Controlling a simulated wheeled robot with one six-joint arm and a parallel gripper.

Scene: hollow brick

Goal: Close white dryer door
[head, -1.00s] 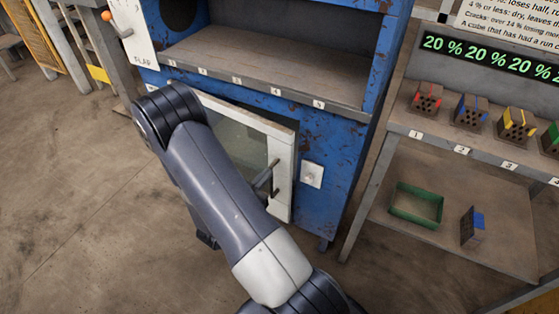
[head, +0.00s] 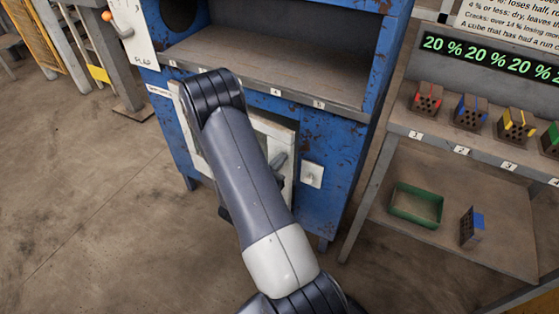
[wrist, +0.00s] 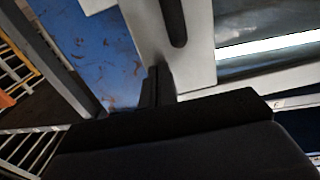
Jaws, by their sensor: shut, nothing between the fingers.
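The white dryer door (head: 286,136), with a glass pane, is at the front of the blue dryer, below its open shelf. My arm covers its middle in the head view. Its grey handle (head: 279,160) shows beside my arm. In the wrist view the white door frame (wrist: 196,62) and a dark handle (wrist: 173,20) are close in front of me. My gripper (wrist: 158,80) is shut and empty, its tips at the white frame; I cannot tell whether they touch. The head view hides the gripper behind my arm. Whether the door is fully flush is hidden.
The blue dryer body (head: 335,150) carries a white switch plate (head: 312,174) right of the door. At the right, a bench (head: 405,128) holds several bricks, with a green tray (head: 416,204) on its lower shelf. Floor at the left is clear.

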